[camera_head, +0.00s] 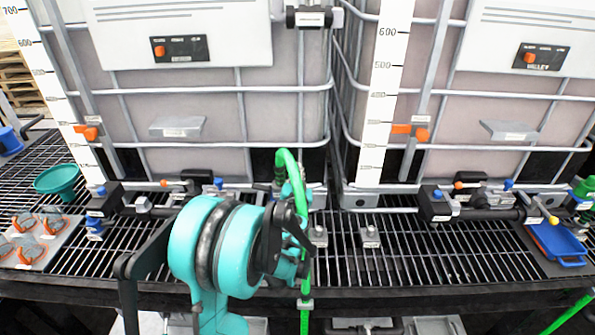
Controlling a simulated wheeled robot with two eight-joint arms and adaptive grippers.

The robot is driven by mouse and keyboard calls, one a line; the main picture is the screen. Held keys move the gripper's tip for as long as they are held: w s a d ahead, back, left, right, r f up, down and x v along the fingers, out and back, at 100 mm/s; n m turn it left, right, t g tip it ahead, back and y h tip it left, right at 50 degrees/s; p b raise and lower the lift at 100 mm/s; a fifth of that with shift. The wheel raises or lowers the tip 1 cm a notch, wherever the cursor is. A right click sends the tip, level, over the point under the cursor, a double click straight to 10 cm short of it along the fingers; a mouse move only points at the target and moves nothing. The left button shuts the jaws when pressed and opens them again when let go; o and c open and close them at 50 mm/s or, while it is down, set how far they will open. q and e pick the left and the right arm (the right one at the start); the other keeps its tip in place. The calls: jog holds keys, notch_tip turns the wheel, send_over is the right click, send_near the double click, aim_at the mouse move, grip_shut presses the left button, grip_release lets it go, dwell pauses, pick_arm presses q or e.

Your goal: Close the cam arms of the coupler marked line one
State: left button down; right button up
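A bright green hose (286,158) arches in front of the left tank and runs down past the front edge of the rack. My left arm, teal and black, rises from the bottom, left of centre. Its dark gripper (291,232) is beside the hose and overlaps it in the picture. My wrist hides the fingertips, so I cannot tell whether they are open or touching anything. A coupler and its cam arms cannot be made out clearly behind the gripper, and no line one marking is readable. My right gripper is not in view.
Dark valve fittings with blue caps stand at left (103,200) and right (436,204). A teal funnel (58,179), a grey plate with orange-ringed caps (50,223) and a blue tray (562,243) lie at the sides. The black grating (420,262) right of centre is mostly clear.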

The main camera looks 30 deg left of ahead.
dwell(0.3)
pick_arm(q)
jog(key=c, duration=1.6)
grip_release()
